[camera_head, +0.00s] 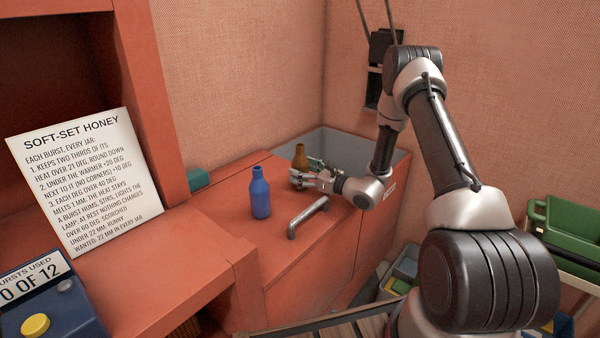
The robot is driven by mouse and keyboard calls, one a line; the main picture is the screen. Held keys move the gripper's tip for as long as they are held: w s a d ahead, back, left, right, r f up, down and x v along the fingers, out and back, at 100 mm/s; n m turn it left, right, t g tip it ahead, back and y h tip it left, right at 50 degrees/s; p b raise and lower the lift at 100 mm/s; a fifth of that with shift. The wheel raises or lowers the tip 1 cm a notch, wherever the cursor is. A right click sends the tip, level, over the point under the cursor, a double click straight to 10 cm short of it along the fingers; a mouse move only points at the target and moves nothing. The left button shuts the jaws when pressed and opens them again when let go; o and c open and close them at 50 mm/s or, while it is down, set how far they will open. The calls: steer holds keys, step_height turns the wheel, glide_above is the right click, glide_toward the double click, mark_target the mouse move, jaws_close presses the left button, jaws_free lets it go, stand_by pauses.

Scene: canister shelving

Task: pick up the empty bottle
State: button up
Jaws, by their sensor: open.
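A blue bottle (260,195) stands upright on the orange-red counter (222,212). A brown bottle (300,158) stands farther back, just behind my gripper (303,173). My gripper is open, its fingers pointing left and back, close to the lower part of the brown bottle. The fingers partly hide that bottle's base, and I cannot tell whether they touch it. The blue bottle is apart from the gripper, to its left and nearer. The picture does not show which bottle is empty.
A grey metal spout or handle (306,217) sticks up in front of my gripper. A grey-lined basin (345,148) lies behind it. A white sign (85,180) and a dark blue box with a yellow button (35,324) stand left. Green bins (565,228) are at right.

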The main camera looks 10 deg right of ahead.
mark_target(300, 145)
steer(key=shift+w+a, duration=0.4)
steer(key=shift+w, duration=0.15)
steer(key=c, duration=1.2)
steer(key=shift+r, duration=0.15)
steer(key=shift+c, duration=0.2)
steer(key=shift+r, duration=0.35)
step_height(300, 145, up, 9)
steer(key=shift+s+f, duration=0.1)
steer(key=s+d+r+m+t+h, duration=0.3)
steer(key=s+d+h, duration=0.3)
steer(key=s+d, duration=0.2)
steer(key=shift+s+r+m, duration=0.5)
steer(key=shift+r+m, duration=0.3)
